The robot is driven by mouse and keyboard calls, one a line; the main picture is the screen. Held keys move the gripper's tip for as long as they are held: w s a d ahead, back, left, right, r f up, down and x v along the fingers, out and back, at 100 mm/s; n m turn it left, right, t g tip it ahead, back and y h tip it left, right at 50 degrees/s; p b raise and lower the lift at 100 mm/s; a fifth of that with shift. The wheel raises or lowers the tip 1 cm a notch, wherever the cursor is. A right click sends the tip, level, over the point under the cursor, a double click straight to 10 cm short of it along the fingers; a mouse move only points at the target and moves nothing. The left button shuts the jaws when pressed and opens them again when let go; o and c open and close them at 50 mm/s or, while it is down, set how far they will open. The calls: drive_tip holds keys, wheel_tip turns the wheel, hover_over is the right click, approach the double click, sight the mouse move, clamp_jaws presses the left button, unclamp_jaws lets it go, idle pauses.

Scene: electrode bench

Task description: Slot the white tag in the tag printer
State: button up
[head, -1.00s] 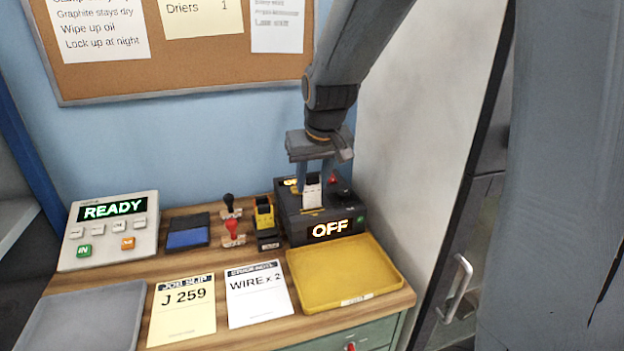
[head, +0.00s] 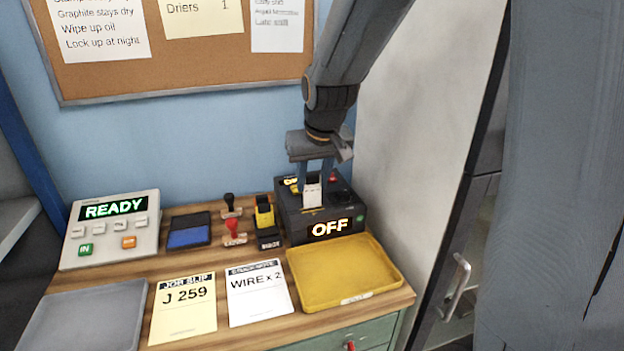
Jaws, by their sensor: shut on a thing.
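The white tag (head: 312,196) is upright between the fingers of my gripper (head: 314,180), which is shut on it. The tag's lower edge is at the top of the dark tag printer (head: 290,222), whose front display reads OFF. I cannot tell how deep the tag sits in a slot. The gripper's fingers point down over the printer's top and hide part of it.
A yellow tray (head: 345,272) lies in front of the printer. Stamps (head: 234,229) and a yellow-black device (head: 265,218) stand left of it. A READY terminal (head: 110,230), blue pad (head: 188,236), grey tray (head: 85,315) and two paper slips (head: 183,308) fill the rest.

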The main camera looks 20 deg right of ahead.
sight(312, 192)
drive_tip(key=shift+f+b, duration=0.8)
drive_tip(key=shift+f, duration=1)
idle(0.5)
drive_tip(key=o, duration=1)
drive_tip(key=shift+c, duration=0.2)
drive_tip(key=b+v, duration=0.1)
drive_tip(key=v, duration=0.7)
drive_tip(key=s+f+g, duration=0.1)
drive_tip(key=s+f, duration=0.4)
drive_tip(key=s+f+g, duration=0.1)
drive_tip(key=s+f, duration=0.3)
drive_tip(key=f, duration=0.1)
drive_tip(key=s+f+g, duration=0.1)
drive_tip(key=s+f, duration=0.4)
drive_tip(key=shift+s+a+g, duration=0.1)
drive_tip(key=shift+s+g, duration=0.2)
drive_tip(key=shift+s, duration=0.1)
